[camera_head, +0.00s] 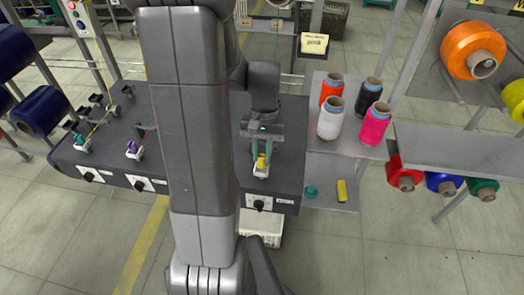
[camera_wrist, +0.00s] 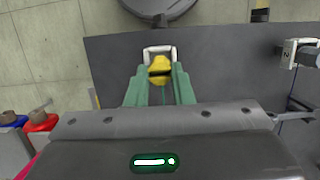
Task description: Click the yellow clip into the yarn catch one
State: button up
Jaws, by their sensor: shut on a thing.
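The yellow clip (camera_head: 261,162) is between the green fingertips of my gripper (camera_head: 262,154), which are shut on it. The wrist view also shows the clip (camera_wrist: 160,68), with a dark band across it, between the fingertips (camera_wrist: 161,80). A white U-shaped catch (camera_head: 261,173) sits near the front edge of the dark machine top. In the wrist view the catch (camera_wrist: 159,48) lies just beyond the clip, and the clip's far end overlaps its opening. I cannot tell whether the clip is seated. The fingers hide the clip's sides.
Another white catch marked 2 (camera_wrist: 300,53) stands at the right of the wrist view. Yarn cones, including a pink one (camera_head: 375,124), stand on a shelf to the right. A yellow block (camera_head: 341,190) and a teal round piece (camera_head: 310,191) lie on a lower shelf.

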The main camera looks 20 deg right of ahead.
jog(key=shift+b+x, duration=0.65)
jog(key=shift+x, duration=0.25)
jog(key=shift+w+d, duration=0.1)
jog(key=shift+w, duration=0.1)
jog(key=o, duration=1)
jog(key=shift+r, duration=0.1)
jog(key=v, duration=1.3)
jog(key=shift+w+d+r, duration=0.1)
jog(key=shift+r, duration=0.2)
